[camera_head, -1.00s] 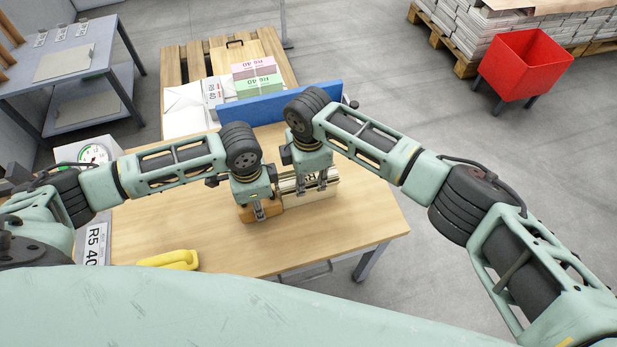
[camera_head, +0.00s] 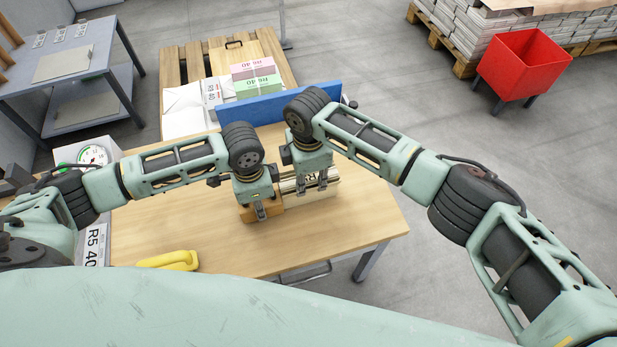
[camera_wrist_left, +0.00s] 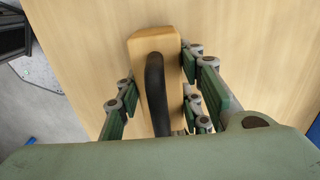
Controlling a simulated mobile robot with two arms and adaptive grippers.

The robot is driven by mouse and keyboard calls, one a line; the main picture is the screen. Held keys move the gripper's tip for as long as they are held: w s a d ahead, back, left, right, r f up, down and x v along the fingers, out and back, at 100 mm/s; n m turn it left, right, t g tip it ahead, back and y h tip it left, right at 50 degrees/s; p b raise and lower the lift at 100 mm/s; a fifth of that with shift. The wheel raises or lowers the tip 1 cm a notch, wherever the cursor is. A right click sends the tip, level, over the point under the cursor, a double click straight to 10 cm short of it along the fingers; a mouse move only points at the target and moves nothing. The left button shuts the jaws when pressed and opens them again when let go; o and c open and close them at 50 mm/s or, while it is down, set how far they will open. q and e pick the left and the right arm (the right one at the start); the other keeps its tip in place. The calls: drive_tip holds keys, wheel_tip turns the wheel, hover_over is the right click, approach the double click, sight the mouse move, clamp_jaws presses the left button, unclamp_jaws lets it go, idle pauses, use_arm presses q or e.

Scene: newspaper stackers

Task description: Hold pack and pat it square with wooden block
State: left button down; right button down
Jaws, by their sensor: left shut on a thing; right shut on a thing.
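The wooden block (camera_head: 248,215) stands on the table at the left end of the pack. Its tan body and black handle show in the left wrist view (camera_wrist_left: 147,46). My left gripper (camera_head: 261,212) is shut on the block from above; its fingers hide part of it. The pack (camera_head: 322,194), a pale bundle with dark print on top, lies to the right of the block. My right gripper (camera_head: 312,186) is shut on the pack from above and covers much of it. The block looks close against the pack; whether they touch is hidden.
A blue upright board (camera_head: 290,101) stands behind the pack. A yellow object (camera_head: 172,260) lies at the front left of the wooden table (camera_head: 365,225). A dial scale (camera_head: 92,155) is at the left. Pink and green packs (camera_head: 256,78) stand behind the board. The table's right side is clear.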

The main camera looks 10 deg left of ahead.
sight(246, 207)
use_arm(q)
drive_tip(key=shift+w+d+r, duration=0.1)
drive_tip(key=shift+d, duration=0.1)
use_arm(e)
drive_tip(key=shift+s+a, duration=0.25)
drive_tip(key=shift+a, duration=0.1)
use_arm(q)
drive_tip(key=shift+s+a, duration=0.5)
drive_tip(key=shift+a, duration=0.3)
drive_tip(key=shift+s+a, duration=0.45)
drive_tip(key=shift+a, duration=0.35)
use_arm(e)
drive_tip(key=shift+w+d, duration=0.15)
drive_tip(key=shift+d, duration=0.05)
use_arm(q)
drive_tip(key=shift+r, duration=3.45)
use_arm(e)
drive_tip(key=c, duration=1.4)
unclamp_jaws()
